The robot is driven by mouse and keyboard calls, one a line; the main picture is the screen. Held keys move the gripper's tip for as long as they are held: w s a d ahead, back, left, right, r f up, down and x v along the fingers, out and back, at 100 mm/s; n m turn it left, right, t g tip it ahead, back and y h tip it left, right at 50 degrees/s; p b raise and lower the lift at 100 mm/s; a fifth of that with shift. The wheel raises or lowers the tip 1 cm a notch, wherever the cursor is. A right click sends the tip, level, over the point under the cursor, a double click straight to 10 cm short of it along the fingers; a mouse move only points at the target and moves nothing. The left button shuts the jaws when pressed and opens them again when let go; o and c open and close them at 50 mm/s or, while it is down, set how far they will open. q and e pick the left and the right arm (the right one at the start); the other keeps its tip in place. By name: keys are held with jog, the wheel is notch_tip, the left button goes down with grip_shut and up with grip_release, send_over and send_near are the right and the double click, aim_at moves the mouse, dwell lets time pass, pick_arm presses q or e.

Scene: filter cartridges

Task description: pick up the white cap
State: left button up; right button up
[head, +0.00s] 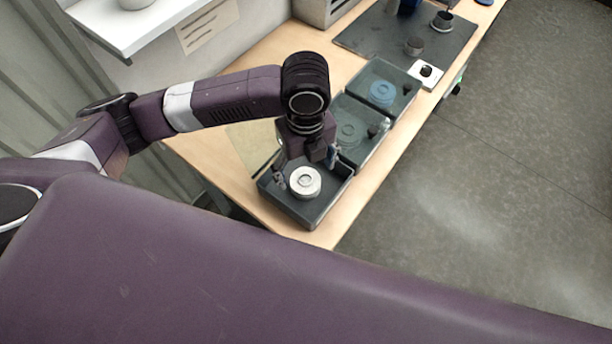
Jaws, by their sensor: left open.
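The white cap (305,182) is a round white disc with a raised ring on top. It sits in the near dark tray (313,216) at the front end of the table. My left gripper (306,170) is open, pointing down over this tray, with its fingers at the far side of the cap, one to the left and one to the right. I cannot tell whether the fingers touch the cap. My right gripper is not in view.
Beyond the tray are two dark bins with lids or discs, a middle one (376,148) and a farther one (408,98). A white block with a black knob (425,73) and a dark mat (379,43) with small parts lie farther back. The wooden table (345,212) drops to open floor on the right.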

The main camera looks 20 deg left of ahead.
aim_at(306, 181)
pick_arm(q)
notch_tip(306, 181, down, 4)
jog(key=shift+w+r+p, duration=0.1)
jog(key=shift+w+p, duration=0.05)
jog(key=shift+p, duration=0.15)
jog(key=shift+r, duration=0.1)
jog(key=c, duration=1.5)
